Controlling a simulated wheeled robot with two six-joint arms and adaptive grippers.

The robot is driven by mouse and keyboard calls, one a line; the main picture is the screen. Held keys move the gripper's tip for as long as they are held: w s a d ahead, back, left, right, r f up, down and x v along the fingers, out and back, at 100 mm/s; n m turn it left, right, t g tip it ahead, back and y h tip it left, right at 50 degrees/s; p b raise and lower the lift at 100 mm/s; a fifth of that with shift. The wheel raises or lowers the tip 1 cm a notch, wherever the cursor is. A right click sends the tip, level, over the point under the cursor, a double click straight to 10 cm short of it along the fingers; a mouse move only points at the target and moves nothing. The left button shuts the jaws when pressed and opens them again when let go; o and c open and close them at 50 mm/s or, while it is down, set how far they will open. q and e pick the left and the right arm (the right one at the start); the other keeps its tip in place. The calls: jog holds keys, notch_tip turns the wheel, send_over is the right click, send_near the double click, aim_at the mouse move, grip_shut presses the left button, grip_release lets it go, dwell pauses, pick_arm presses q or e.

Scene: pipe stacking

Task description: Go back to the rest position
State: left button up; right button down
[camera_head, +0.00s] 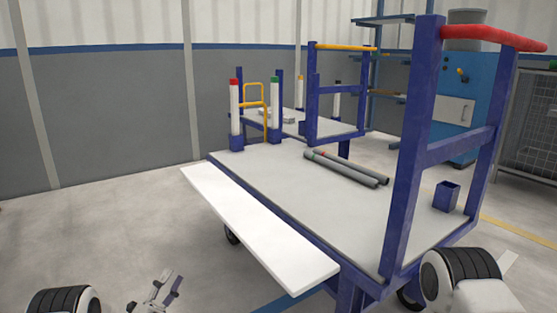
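Two grey pipes (345,169) lie side by side on the grey top of the blue-framed cart (270,182). Their left ends carry a green and a red band. My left gripper (170,280) is low in the picture, left of the cart and clear of it. Its two fingers are apart with nothing between them. My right arm shows at the lower right in front of the cart's near corner; its gripper is not in view.
A white board (255,225) runs along the cart's left side. White posts with red (235,108) and green (275,105) tops stand at its far end. An empty blue socket (447,197) is at the right. Left floor is free.

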pick_arm(q)
jog(key=s+d+r+n+g+y+p, duration=0.2)
jog(key=d+r+n+y+p, duration=0.3)
jog(key=p, duration=0.3)
jog(key=s+f+n+g+y+p, duration=0.2)
jog(key=s+f+n+g, duration=0.15)
jog(key=s, duration=0.45)
jog(key=s+f+n+g+y+p, duration=0.1)
jog(key=s+f+n+g+p, duration=0.15)
jog(key=s+f+g, duration=0.4)
jog(key=s+f+n+g+y+p, duration=0.1)
jog(key=s+n+g+y, duration=0.2)
jog(key=s, duration=0.7)
jog(key=s+a+n+g, duration=0.1)
jog(key=s+n+g, duration=0.55)
jog(key=s, duration=1.05)
notch_tip(320, 180, up, 37)
jog(key=p, duration=3.7)
jog(key=shift+a+n+y+p, duration=0.15)
jog(key=shift+n+y+p, duration=0.15)
jog(key=shift+n+y, duration=0.15)
